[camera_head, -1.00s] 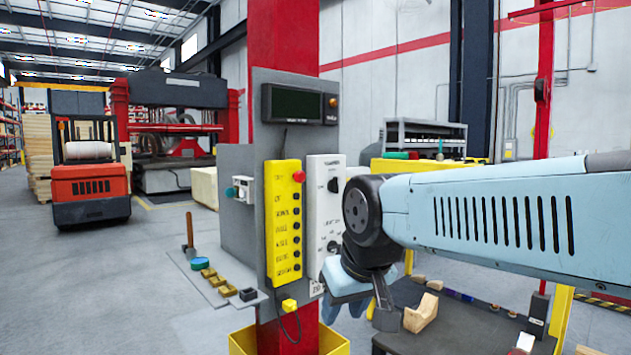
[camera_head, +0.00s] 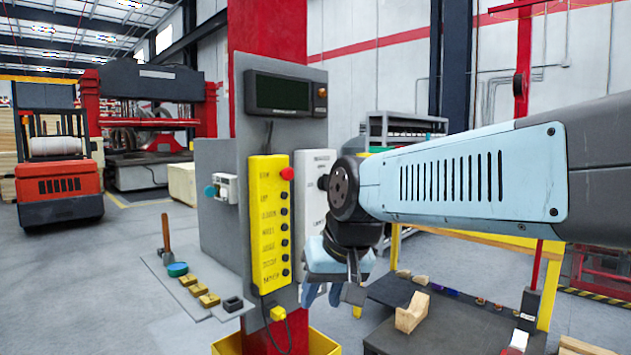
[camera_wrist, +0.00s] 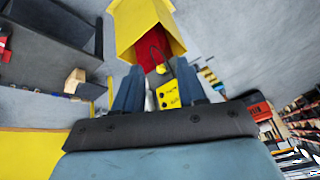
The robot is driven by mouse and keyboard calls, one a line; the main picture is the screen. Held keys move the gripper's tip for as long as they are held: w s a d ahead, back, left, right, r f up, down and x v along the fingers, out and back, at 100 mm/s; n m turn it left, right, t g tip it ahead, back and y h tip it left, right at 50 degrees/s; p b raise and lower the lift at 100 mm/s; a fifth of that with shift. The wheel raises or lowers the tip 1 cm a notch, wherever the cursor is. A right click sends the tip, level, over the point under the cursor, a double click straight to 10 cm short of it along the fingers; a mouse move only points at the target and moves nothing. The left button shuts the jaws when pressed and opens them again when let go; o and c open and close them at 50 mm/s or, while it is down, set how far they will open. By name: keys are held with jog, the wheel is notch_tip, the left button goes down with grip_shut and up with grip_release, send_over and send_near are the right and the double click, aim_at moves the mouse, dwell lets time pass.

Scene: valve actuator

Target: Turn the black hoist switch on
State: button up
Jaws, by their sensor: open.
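A white switch panel (camera_head: 312,165) is mounted on the grey control board, right of the yellow button box. A black switch (camera_head: 323,182) shows near its upper right edge, partly beside my arm's joint. The panel's lower part is hidden behind my arm, and its labels are too small to read, so I cannot tell which switch is the hoist one. My gripper (camera_head: 323,294) hangs below the wrist, in front of the panel's lower end, pointing down. In the wrist view my gripper (camera_wrist: 160,85) has its two fingers apart, with nothing between them.
The yellow button box (camera_head: 268,220) has a red button on top and several black ones. A dark display (camera_head: 282,93) is above. A small shelf (camera_head: 190,300) with brass blocks and a hammer is at left. A workbench (camera_head: 425,335) with a wooden block stands at right.

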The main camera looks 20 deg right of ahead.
jog(key=w+r+m+y, duration=0.3)
jog(key=w+m+y, duration=0.1)
jog(key=w+m, duration=0.55)
jog(key=m+t+y, duration=0.1)
jog(key=m+t, duration=1.1)
jog(key=m, duration=0.9)
send_near(329, 179)
jog(key=x, duration=0.8)
jog(key=shift+w+a, duration=0.15)
jog(key=shift+w, duration=0.1)
jog(key=shift+c, duration=0.4)
grip_shut()
